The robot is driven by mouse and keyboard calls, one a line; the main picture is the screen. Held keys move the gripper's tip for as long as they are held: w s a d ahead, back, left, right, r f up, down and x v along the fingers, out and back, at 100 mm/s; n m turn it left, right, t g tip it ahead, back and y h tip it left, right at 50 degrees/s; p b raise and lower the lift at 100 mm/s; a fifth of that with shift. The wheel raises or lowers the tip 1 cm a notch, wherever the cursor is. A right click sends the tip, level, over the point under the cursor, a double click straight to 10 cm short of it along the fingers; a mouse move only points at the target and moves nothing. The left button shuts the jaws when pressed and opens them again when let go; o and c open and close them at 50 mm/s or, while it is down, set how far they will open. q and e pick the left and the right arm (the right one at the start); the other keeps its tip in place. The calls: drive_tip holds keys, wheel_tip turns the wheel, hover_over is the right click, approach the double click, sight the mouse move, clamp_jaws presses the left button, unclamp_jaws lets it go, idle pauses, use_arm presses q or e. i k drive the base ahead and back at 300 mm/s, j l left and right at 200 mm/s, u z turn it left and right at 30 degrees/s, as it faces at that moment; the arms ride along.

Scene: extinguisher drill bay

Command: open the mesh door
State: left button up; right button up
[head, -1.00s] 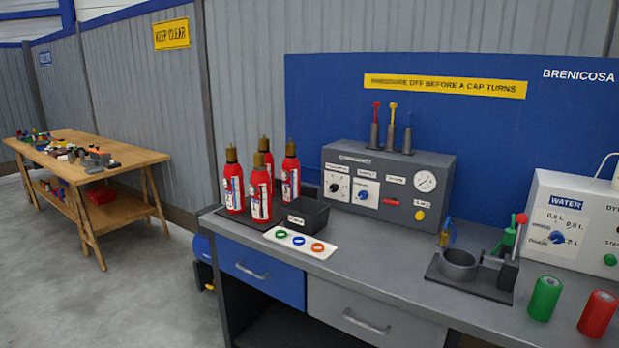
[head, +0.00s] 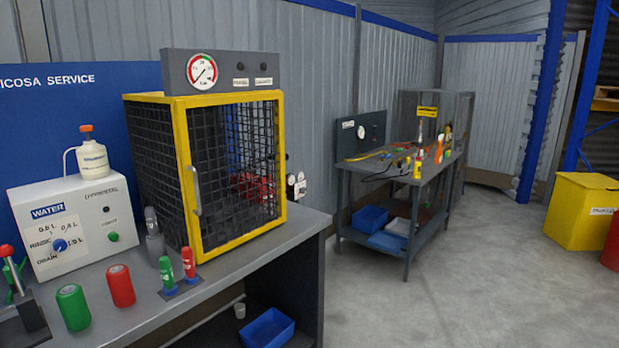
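The mesh door (head: 240,170) is the yellow-framed front of a black mesh cage (head: 155,165) on the grey bench, in the head view left of centre. It looks closed against the cage. A grey vertical handle (head: 195,190) is on its left frame bar. Behind the mesh there is something red, low down and only partly visible. A grey panel with a round gauge (head: 202,70) sits on top of the cage. Neither of my grippers shows in the head view.
A white WATER unit (head: 75,222) stands left of the cage. Floor right of the bench is clear; a second table (head: 405,165) stands farther back.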

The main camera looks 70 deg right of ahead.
sight(192, 184)
drive_tip(key=z, duration=1.9)
